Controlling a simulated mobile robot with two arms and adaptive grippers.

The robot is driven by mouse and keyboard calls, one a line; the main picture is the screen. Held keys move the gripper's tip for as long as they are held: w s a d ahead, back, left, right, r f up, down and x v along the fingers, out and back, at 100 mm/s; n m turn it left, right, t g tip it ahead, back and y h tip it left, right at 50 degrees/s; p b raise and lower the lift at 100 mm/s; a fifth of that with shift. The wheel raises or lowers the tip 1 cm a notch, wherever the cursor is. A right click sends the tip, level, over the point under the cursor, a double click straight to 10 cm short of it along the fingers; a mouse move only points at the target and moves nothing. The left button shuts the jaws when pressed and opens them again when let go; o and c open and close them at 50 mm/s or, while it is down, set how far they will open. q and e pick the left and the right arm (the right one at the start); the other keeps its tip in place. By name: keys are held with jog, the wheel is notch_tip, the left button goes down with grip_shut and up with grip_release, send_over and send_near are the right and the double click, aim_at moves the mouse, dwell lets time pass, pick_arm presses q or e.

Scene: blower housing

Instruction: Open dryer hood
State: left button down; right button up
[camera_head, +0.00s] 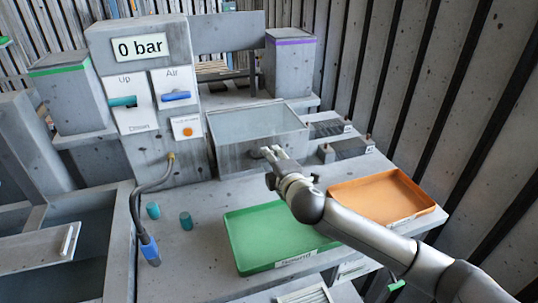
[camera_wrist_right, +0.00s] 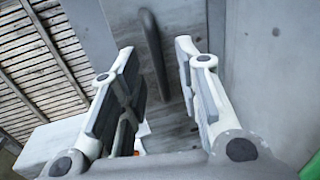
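The dryer hood looks to be the grey, partly see-through box (camera_head: 230,128) at the back middle of the bench in the head view. My right gripper (camera_head: 266,153) is at the front face of this box. In the right wrist view my right gripper (camera_wrist_right: 160,85) is open, with its two fingers apart. A dark bar-shaped handle (camera_wrist_right: 153,55) stands beyond the fingertips, roughly in line with the gap between them. I cannot tell whether the fingers touch it. My left gripper is not in view.
A green tray (camera_head: 240,262) and an orange tray (camera_head: 425,209) lie in front of the box, under my right arm. A control panel (camera_head: 138,90) reading "0 bar" stands left. A hose (camera_head: 135,205) hangs there beside two small teal cylinders (camera_head: 186,221).

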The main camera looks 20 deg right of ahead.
jog(key=shift+w+a+f, duration=0.1)
jog(key=shift+w+f, duration=0.05)
jog(key=shift+w, duration=0.55)
jog(key=shift+w+f, duration=0.15)
jog(key=shift+w, duration=0.5)
grip_shut()
